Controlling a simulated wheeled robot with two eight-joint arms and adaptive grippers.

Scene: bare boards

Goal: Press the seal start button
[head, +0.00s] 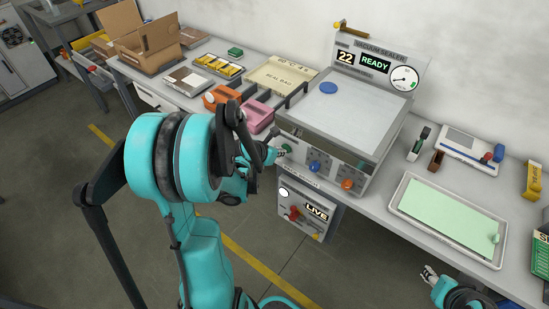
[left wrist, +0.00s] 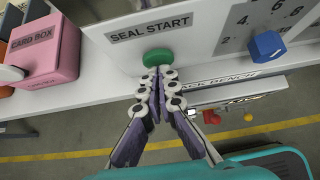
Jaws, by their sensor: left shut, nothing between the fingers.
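The green seal start button (head: 285,149) is on the left of the vacuum sealer's front panel (head: 330,167). In the left wrist view the green button (left wrist: 158,57) sits just under the "SEAL START" label (left wrist: 150,27). My left gripper (left wrist: 158,71) is shut and empty, its fingertips right at the button's lower edge. I cannot tell whether they touch it. In the head view my left gripper (head: 277,153) is beside the button, partly hidden by my arm. My right gripper (head: 429,273) is low at the right, away from the sealer; its finger opening is unclear.
A blue knob (head: 314,166) and an orange knob (head: 347,184) are right of the button. The sealer's display (head: 375,62) reads READY. Orange and pink bins (head: 258,115) stand left of the sealer. A tray with a green mat (head: 447,219) lies at the right.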

